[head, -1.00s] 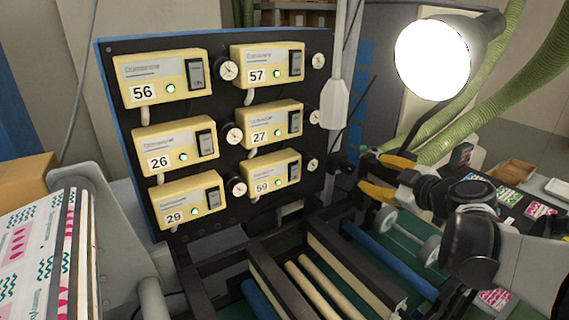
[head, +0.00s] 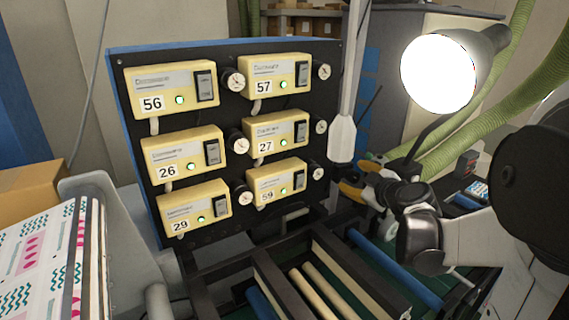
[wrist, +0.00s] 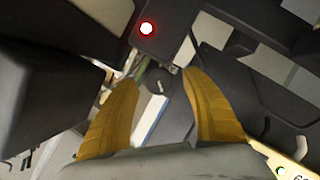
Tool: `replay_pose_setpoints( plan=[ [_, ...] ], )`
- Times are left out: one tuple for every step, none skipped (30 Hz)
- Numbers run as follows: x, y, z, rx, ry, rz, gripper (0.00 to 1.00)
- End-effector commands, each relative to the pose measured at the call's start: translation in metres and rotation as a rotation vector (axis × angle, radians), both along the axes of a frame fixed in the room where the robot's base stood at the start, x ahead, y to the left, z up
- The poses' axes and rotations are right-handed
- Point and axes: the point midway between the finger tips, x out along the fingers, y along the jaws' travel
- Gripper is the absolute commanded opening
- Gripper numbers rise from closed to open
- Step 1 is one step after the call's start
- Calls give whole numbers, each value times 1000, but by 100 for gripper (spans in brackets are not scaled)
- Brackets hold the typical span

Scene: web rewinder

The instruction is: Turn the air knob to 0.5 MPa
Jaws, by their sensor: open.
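Six round dial gauges stand beside the yellow numbered boxes on the black panel (head: 137,208) in the head view, among them one beside box 57 (head: 323,72), one beside box 27 (head: 320,126) and one beside box 59 (head: 317,171). Their readings are too small to make out, and I cannot tell which knob is the air knob. My gripper (head: 360,174), with yellow fingers, is open and apart from the panel, right of its lower right edge. In the wrist view my gripper (wrist: 160,77) has its fingers spread, with nothing clearly held between them.
A lit lamp (head: 438,74) hangs above my arm. A white hanging box (head: 342,139) on a pole is just above the gripper. Rollers (head: 395,268) and dark frame bars lie below. In the wrist view a red light (wrist: 147,28) glows on a dark box.

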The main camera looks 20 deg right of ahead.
Motion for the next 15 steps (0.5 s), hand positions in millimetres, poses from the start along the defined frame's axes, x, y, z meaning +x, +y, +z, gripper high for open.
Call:
replay_pose_setpoints(
  plan=[
    [5, 0, -1, -1, 0, 2, 55],
    [7, -1, -2, -1, 0, 0, 55],
    [9, -1, -3, -2, 0, 1, 55],
    [10, -2, -3, -2, 0, -1, 55],
    [11, -2, -4, -1, 0, -1, 55],
    [11, -2, -4, -1, 0, -1, 55],
    [12, -2, -4, -1, 0, -1, 55],
    [12, -2, -4, -1, 0, -1, 55],
    [12, -2, -4, -1, 0, -1, 55],
    [11, -2, -4, -1, 0, -1, 55],
    [11, -2, -4, -1, 0, -1, 55],
    [11, -2, -4, -1, 0, -1, 55],
    [11, -2, -4, -1, 0, -1, 51],
    [11, -2, -4, -1, 0, -1, 41],
    [11, -2, -4, -1, 0, -1, 29]
  ],
)
